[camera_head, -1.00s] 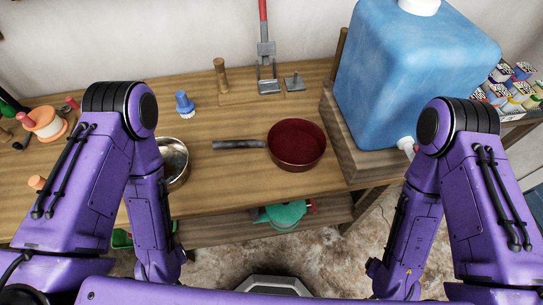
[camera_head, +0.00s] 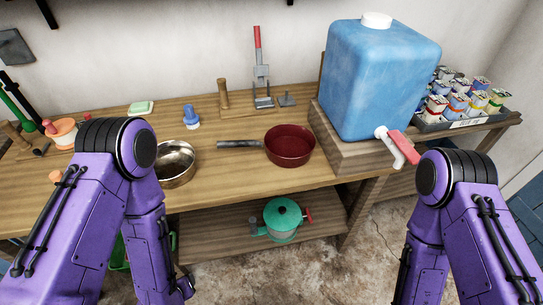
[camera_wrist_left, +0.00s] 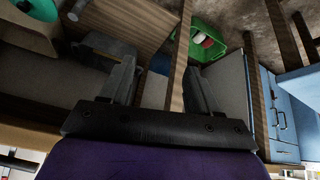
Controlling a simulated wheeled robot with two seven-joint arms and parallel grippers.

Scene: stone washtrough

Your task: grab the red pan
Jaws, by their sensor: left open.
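The red pan (camera_head: 290,146) sits upright on the wooden bench top, right of the middle, in the head view. Its dark grey handle (camera_head: 240,144) points left. My left gripper (camera_wrist_left: 158,88) shows in the left wrist view, its two fingers apart and nothing between them. It is low, near the area under the bench, away from the pan. The head view shows only arm links, not either gripper. I do not make out the pan in the wrist view. My right gripper is out of view.
A metal bowl (camera_head: 176,163) stands left of the pan. A blue water container (camera_head: 380,80) with a red-handled tap (camera_head: 397,143) stands to the right on a wooden block. A green-lidded pot (camera_head: 283,220) sits on the lower shelf. A green crate (camera_wrist_left: 205,41) shows in the wrist view.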

